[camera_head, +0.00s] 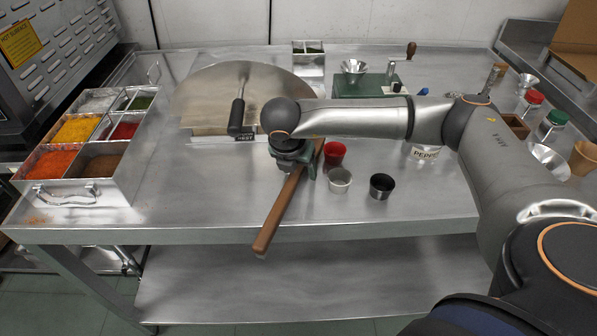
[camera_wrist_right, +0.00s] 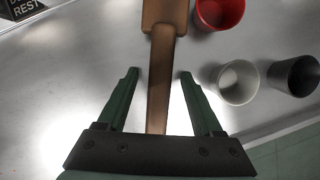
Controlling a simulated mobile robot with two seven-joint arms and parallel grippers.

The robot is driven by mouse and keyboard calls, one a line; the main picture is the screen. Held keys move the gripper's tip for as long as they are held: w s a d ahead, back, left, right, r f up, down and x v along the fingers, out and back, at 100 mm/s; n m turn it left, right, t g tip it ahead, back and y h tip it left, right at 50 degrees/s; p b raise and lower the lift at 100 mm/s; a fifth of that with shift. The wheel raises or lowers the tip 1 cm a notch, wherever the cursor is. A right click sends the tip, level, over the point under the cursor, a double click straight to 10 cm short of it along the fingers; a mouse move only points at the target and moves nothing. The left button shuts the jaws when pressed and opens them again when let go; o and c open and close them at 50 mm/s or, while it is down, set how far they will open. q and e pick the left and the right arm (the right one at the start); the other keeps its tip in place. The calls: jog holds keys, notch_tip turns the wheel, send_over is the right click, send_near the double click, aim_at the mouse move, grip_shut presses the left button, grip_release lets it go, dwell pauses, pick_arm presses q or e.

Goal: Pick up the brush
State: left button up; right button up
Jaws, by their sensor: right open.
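The brush (camera_head: 281,210) is a long brown wooden piece lying slantwise on the steel table, its near end reaching the front edge. In the right wrist view its narrow handle (camera_wrist_right: 160,80) runs between the fingers, and a wider block (camera_wrist_right: 165,14) lies beyond the fingertips. My right gripper (camera_wrist_right: 157,74) is open, with a green finger on each side of the handle and visible gaps. In the head view the right wrist covers part of the brush's far end. I cannot tell how high the fingers are above the table. My left gripper is not in view.
A red cup (camera_head: 334,153), a pale metal cup (camera_head: 340,180) and a dark cup (camera_head: 382,186) stand just right of the brush. A tray (camera_head: 128,190) of coloured powders stands left.

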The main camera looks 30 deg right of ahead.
jog(key=shift+c, duration=0.4)
grip_shut()
dwell(0.9)
